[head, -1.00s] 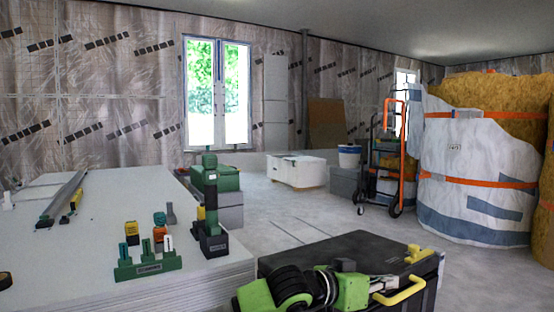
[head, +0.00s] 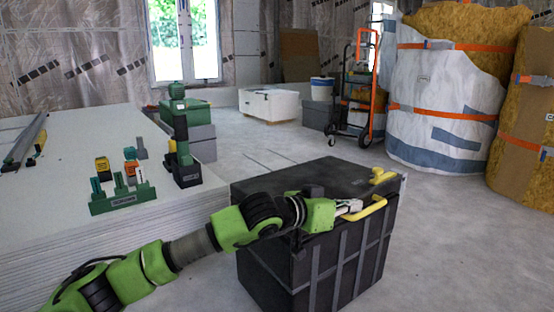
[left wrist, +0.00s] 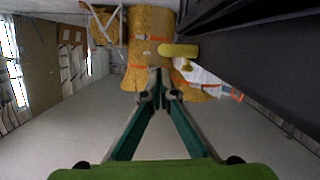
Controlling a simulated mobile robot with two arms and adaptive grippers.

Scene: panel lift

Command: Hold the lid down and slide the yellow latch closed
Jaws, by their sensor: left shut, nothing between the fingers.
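The black box (head: 318,262) stands on the floor in the middle of the head view, with its dark lid (head: 300,178) lying over the top. A small yellow piece (head: 382,176), which looks like the latch, sits at the lid's right corner. A yellow bar handle (head: 362,211) juts from the upper edge of the near side. My left gripper (head: 350,207) is shut and empty, its tips beside this handle; contact cannot be told. In the left wrist view the shut fingertips (left wrist: 158,88) are below a yellow part (left wrist: 178,50) on the dark box side. My right gripper is out of view.
A stack of pale panels (head: 60,210) fills the left, with a green tool rack (head: 122,198) and a green-black tool (head: 180,140) on it. A hand truck (head: 362,90) and wrapped insulation (head: 440,100) stand behind. Floor right of the box is clear.

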